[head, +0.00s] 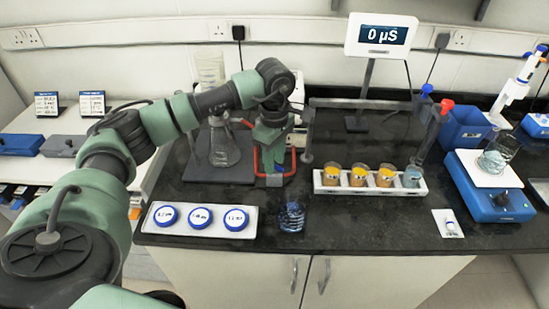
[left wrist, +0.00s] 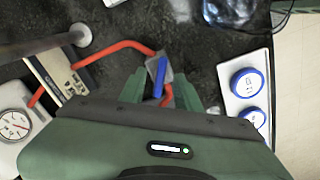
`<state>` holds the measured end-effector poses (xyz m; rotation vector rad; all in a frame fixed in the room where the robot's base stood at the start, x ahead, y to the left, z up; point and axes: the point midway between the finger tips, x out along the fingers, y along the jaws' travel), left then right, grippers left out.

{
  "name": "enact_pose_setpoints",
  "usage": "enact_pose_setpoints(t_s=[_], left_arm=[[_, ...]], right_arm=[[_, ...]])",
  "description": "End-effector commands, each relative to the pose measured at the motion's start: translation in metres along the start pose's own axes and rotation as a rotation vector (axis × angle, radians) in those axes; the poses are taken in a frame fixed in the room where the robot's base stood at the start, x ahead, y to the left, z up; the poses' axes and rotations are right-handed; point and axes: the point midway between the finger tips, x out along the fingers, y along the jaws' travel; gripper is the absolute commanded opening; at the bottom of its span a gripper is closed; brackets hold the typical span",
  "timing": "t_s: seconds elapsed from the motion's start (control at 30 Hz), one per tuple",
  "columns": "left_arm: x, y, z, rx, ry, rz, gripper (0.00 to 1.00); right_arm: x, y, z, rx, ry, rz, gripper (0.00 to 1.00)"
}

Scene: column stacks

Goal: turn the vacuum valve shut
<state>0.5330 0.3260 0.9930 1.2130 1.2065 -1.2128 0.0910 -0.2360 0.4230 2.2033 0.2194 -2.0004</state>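The vacuum valve has a blue lever handle (left wrist: 160,77) on a small grey body, set in a red hose (left wrist: 113,46). In the left wrist view the lever lies between the fingers of my left gripper (left wrist: 162,92), with a visible gap on both sides. My left gripper (head: 271,140) points down over the red hose (head: 258,160) in the head view, and it hides most of the valve there. It is open. A round dial gauge (left wrist: 14,124) shows at the left of the wrist view. My right gripper is not in view.
A glass flask (head: 222,150) stands left of the gripper. A white tray with blue-lidded dishes (head: 233,220) and a glass beaker (head: 291,217) are in front. A white rack of jars (head: 345,187) is at right, beside clear black bench.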

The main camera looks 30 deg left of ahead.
Motion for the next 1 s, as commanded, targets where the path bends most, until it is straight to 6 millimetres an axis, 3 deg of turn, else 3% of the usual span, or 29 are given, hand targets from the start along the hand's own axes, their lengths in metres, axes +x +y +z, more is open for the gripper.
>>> enact_pose_setpoints(t_s=[0.07,0.17,0.63,1.0], left_arm=[[0.0,0.0,0.0,0.0,0.0,0.0,0.27],[0.0,0.0,0.0,0.0,0.0,0.0,0.0],[0.002,0.0,0.0,0.058,0.001,0.0,0.0],[0.003,0.001,0.0,0.335,0.0,0.002,0.0]], right_arm=[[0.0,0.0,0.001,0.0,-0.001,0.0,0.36],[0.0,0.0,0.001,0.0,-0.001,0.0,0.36],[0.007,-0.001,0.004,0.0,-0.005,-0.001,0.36],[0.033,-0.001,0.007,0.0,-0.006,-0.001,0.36]])
